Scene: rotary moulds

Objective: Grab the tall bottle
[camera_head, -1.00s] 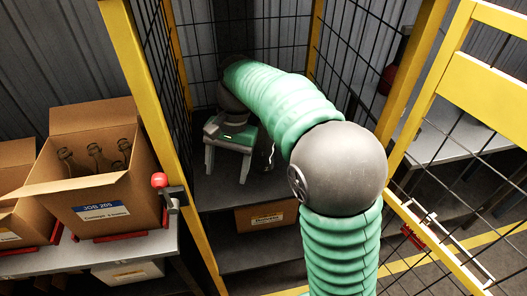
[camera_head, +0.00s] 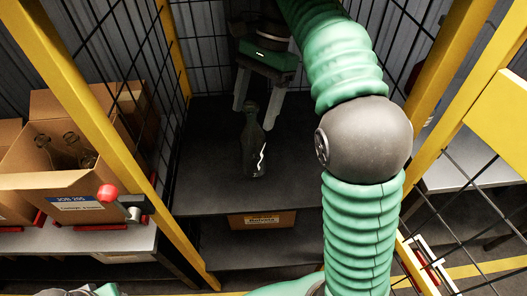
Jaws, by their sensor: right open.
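The tall bottle (camera_head: 253,150) is dark and glassy, with a long neck and a pale mark on its right side. It stands upright on the dark shelf (camera_head: 205,150) inside the yellow-framed cage. My right gripper (camera_head: 257,104) has a green body and two grey fingers. It is open, pointing down, with its fingertips around the height of the bottle's neck in the picture. The neck shows between the fingers. I cannot tell whether the fingers are level with the neck in depth, and no grip on the bottle shows. My left gripper is not clearly in view.
Yellow posts (camera_head: 95,130) and black mesh enclose the shelf at the sides and back. A cardboard box (camera_head: 70,188) of bottles and a red-knobbed clamp (camera_head: 108,193) stand at left. A small labelled box (camera_head: 262,221) sits on the lower shelf. My right arm fills the right side.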

